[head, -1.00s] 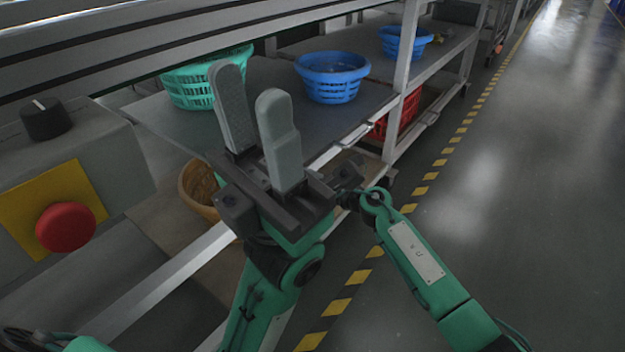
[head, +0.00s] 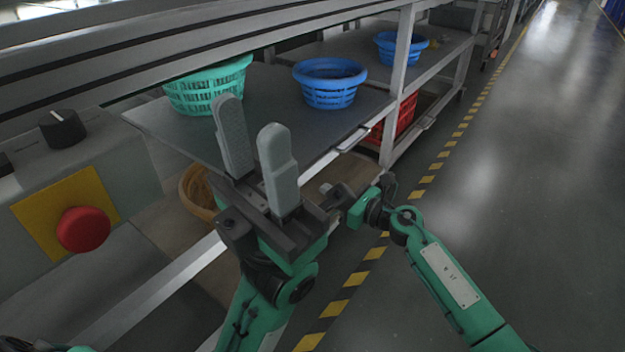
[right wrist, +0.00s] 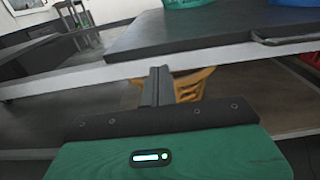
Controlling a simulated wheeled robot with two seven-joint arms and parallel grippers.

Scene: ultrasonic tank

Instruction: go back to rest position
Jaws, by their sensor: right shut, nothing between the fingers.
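My left gripper (head: 255,140) stands in the middle of the head view with its two grey fingers pointing up. The fingers are apart with nothing between them. My right gripper's fingers are mostly hidden behind the left gripper in the head view, where its green wrist shows at the right. In the right wrist view my right gripper (right wrist: 157,85) has its fingers together and holds nothing. It points toward the shelf rack, with an orange basket (right wrist: 190,84) beyond the fingers.
A rack shelf (head: 270,95) holds a teal basket (head: 207,88) and blue baskets (head: 330,92). A red crate (head: 405,118) and the orange basket sit lower. A control panel with a red button (head: 83,229) is at left. The floor aisle (head: 530,190) at right is clear.

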